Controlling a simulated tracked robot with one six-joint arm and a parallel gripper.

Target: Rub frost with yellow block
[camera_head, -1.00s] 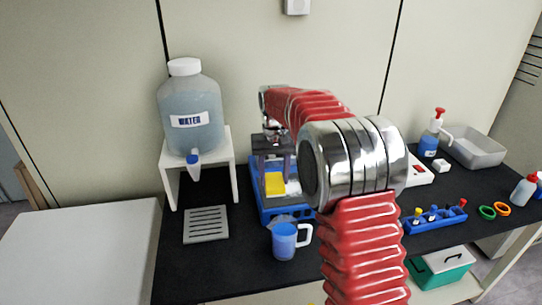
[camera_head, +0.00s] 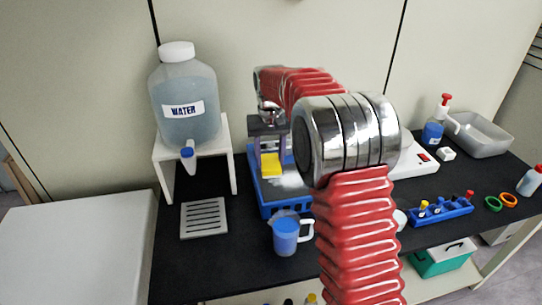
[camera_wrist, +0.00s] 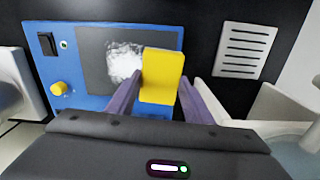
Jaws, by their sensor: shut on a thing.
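My gripper (camera_head: 271,157) is shut on the yellow block (camera_head: 271,166), over the left part of the blue device (camera_head: 269,199). In the wrist view the yellow block (camera_wrist: 163,76) stands out between the two purple fingers of my gripper (camera_wrist: 160,92). The white frost patch (camera_wrist: 123,62) lies on the dark grey plate (camera_wrist: 94,47) of the device, just left of the block in that view. The block overlaps the patch's edge in the picture; I cannot tell whether it touches the plate. In the head view the frost (camera_head: 291,180) shows as a pale area right of the block.
A water jug (camera_head: 186,105) stands on a white stand (camera_head: 228,150) at left, with a slotted grey tray (camera_head: 204,218) in front. A blue measuring cup (camera_head: 286,236) stands close in front of the device. A blue tube rack (camera_head: 442,212) lies at right. My arm hides the table's middle.

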